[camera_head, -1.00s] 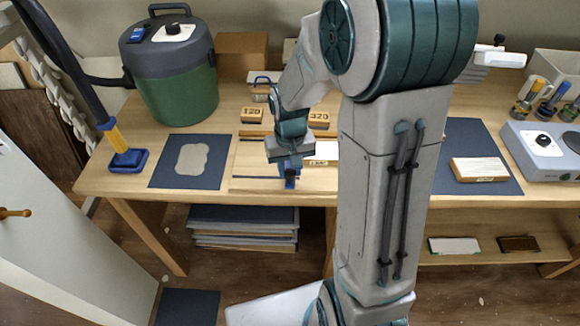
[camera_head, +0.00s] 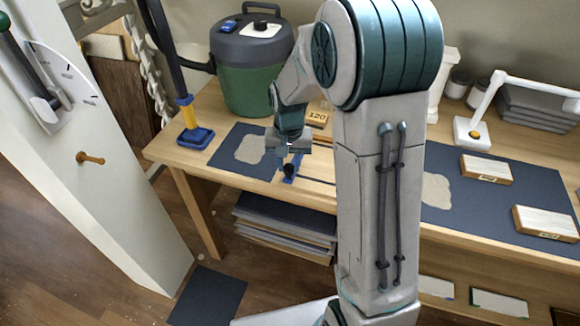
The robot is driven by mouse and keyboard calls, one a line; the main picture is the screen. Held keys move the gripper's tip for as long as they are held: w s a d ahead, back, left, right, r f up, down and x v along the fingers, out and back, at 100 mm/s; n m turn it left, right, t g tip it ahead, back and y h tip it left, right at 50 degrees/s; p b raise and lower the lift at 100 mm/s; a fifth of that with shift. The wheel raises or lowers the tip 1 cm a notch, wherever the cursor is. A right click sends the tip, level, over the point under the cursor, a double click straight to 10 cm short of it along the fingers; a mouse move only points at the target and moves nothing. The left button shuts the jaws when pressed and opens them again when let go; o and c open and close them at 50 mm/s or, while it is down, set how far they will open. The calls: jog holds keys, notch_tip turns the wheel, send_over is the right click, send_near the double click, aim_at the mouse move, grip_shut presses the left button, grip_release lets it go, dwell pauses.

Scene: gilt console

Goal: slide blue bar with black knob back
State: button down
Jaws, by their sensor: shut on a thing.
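The blue bar (camera_head: 287,180) lies across the light wooden board (camera_head: 318,192) near the table's front edge, at the board's left part. Its black knob (camera_head: 289,171) shows just below my gripper (camera_head: 290,164). My gripper comes down from above and is shut at the knob; the exact finger contact is too small to see. Thin dark lines run along the board to the right of the bar, partly behind my arm. My arm hides the board's right end.
A dark mat (camera_head: 228,143) with a pale patch lies left of the board. Behind stand a green canister (camera_head: 252,92) and a wooden block (camera_head: 318,118) marked 120. A blue-footed post (camera_head: 195,138) stands at the left corner. Another mat (camera_head: 535,190) with wooden blocks lies right.

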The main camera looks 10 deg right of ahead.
jog(key=shift+w+a+r, duration=0.1)
jog(key=shift+a, duration=0.05)
jog(key=c, duration=1.1)
grip_release()
jog(key=shift+a, duration=0.15)
notch_tip(320, 180, up, 14)
jog(key=s+d+f+n+t, duration=0.2)
jog(key=s+n+t, duration=0.1)
jog(key=s, duration=1.7)
jog(key=shift+s+d, duration=0.15)
